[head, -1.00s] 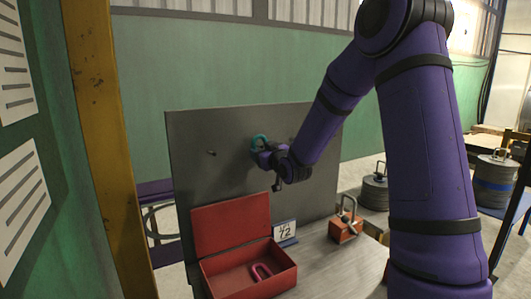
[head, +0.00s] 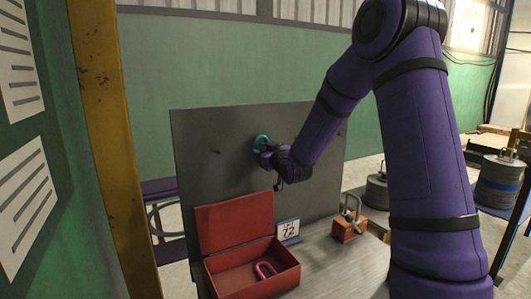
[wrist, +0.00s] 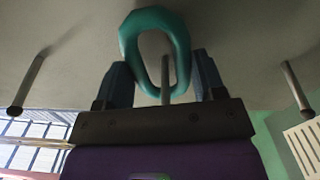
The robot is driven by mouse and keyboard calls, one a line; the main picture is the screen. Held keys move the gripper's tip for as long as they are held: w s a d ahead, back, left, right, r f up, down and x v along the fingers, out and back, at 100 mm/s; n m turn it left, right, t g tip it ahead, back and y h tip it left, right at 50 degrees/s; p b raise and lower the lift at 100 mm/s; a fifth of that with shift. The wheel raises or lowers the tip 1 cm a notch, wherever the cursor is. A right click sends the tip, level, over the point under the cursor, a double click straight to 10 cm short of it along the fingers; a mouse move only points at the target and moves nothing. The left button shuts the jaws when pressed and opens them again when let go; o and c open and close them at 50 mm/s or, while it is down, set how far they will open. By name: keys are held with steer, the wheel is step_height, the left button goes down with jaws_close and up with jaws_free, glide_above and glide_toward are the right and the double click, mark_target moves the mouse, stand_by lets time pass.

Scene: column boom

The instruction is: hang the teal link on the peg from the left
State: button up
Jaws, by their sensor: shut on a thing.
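The teal link (head: 261,141) is held up in front of the grey upright board (head: 200,180). My gripper (head: 266,150) is shut on it. In the wrist view the teal link (wrist: 182,50) stands between the two fingers of my gripper (wrist: 163,85). A middle metal peg (wrist: 165,72) shows through the link's opening, and its end overlaps the lower rim, so it seems to pass through. Another peg (wrist: 28,85) is on the left and one (wrist: 296,88) on the right of that view. In the head view one small peg (head: 218,152) shows left of my gripper; the others are hidden.
A yellow post (head: 112,150) rises at the left.

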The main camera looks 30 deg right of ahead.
steer(key=o, duration=1.1)
steer(key=s+a+r+g, duration=0.2)
steer(key=s+a+g, duration=0.1)
steer(key=s, duration=1.1)
steer(key=s+a+r+m+g, duration=0.1)
steer(key=s+a+g, duration=0.3)
steer(key=s, duration=1.1)
steer(key=s+a+r+m+g, duration=0.1)
steer(key=s+a+r+g, duration=0.2)
steer(key=s, duration=1.2)
steer(key=r+g, duration=0.1)
steer(key=g, duration=0.1)
steer(key=shift+a+g, duration=0.35)
steer(key=shift+g, duration=0.05)
